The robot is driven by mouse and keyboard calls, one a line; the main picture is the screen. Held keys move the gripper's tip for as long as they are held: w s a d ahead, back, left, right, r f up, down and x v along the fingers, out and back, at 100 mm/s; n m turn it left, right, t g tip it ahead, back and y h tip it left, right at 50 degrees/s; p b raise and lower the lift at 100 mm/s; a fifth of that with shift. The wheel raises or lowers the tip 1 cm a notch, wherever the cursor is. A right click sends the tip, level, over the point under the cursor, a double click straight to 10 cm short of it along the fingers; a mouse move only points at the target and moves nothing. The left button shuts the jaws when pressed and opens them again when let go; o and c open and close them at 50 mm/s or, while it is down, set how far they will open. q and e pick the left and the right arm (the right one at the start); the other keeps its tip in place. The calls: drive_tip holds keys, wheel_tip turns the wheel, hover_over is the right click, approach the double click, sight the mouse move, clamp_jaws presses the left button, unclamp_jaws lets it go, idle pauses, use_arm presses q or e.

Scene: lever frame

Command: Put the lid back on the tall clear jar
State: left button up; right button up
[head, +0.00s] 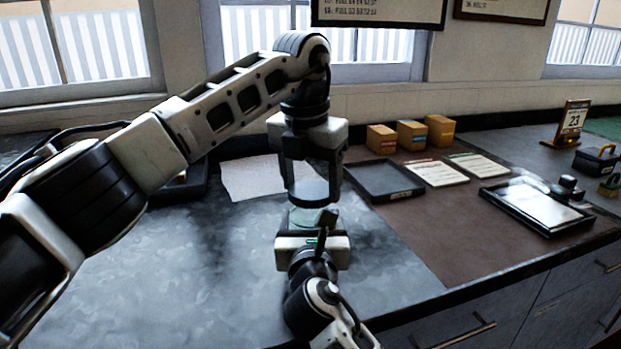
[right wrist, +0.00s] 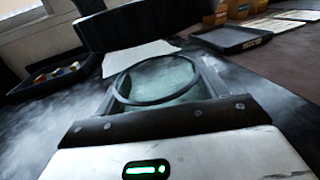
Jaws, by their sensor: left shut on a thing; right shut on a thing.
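The clear, greenish jar (head: 303,217) stands on the grey worktop, partly hidden by my grippers. In the right wrist view the jar (right wrist: 160,82) shows an open round mouth with a dark rim. My right gripper (head: 313,230) comes from the front and is shut on the jar, one finger on each side. My left gripper (head: 312,177) points down above the jar and is shut on a dark round disc, which looks like the lid (head: 313,192). The lid appears above the mouth in the head view. No lid shows on the mouth in the right wrist view.
A pale sheet (head: 245,180) lies behind the jar. A dark tray (right wrist: 50,80) with small coloured items stands at the back left. An empty black tray (head: 383,180), cards (head: 435,173) and yellow boxes (head: 410,134) are at the right. The worktop's front left is clear.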

use_arm(q)
drive_tip(key=shift+f, duration=0.9)
drive_tip(key=shift+f, duration=0.55)
use_arm(e)
drive_tip(key=c, duration=0.5)
use_arm(q)
drive_tip(key=m, duration=0.5)
drive_tip(key=shift+m+h, duration=0.3)
drive_tip(key=shift+m, duration=0.1)
drive_tip(key=m+g, duration=0.1)
drive_tip(key=m, duration=0.5)
drive_tip(key=shift+w+m, duration=0.1)
drive_tip(key=shift+m, duration=0.2)
drive_tip(key=m+g, duration=0.1)
drive_tip(key=m, duration=1)
drive_tip(key=shift+w, duration=0.1)
use_arm(e)
drive_tip(key=shift+f, duration=0.1)
use_arm(q)
drive_tip(key=o, duration=0.9)
